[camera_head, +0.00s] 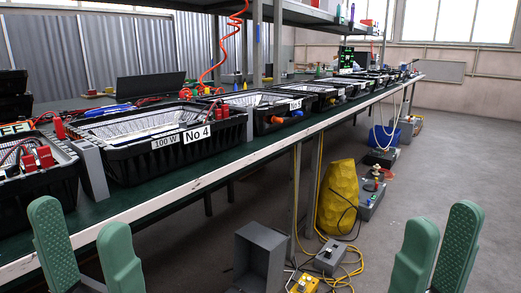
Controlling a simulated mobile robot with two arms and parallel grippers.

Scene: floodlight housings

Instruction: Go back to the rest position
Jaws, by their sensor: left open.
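My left gripper (86,247) is at the lower left, in front of the bench edge, with its two green fingers apart and nothing between them. My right gripper (436,252) is at the lower right over the floor, with its two green fingers apart and empty. Both are clear of the floodlight housings. The black housing labelled No 4 and 100 W (150,150) sits on the bench (240,162). Another black housing (38,195) is at the left edge, partly cut off by the frame.
More housings (285,112) run along the bench into the distance. A grey block (90,168) stands between the two nearest housings. On the floor are a grey box (259,255), a yellow sack (338,198), cables and a blue bin (384,136). The floor at right is open.

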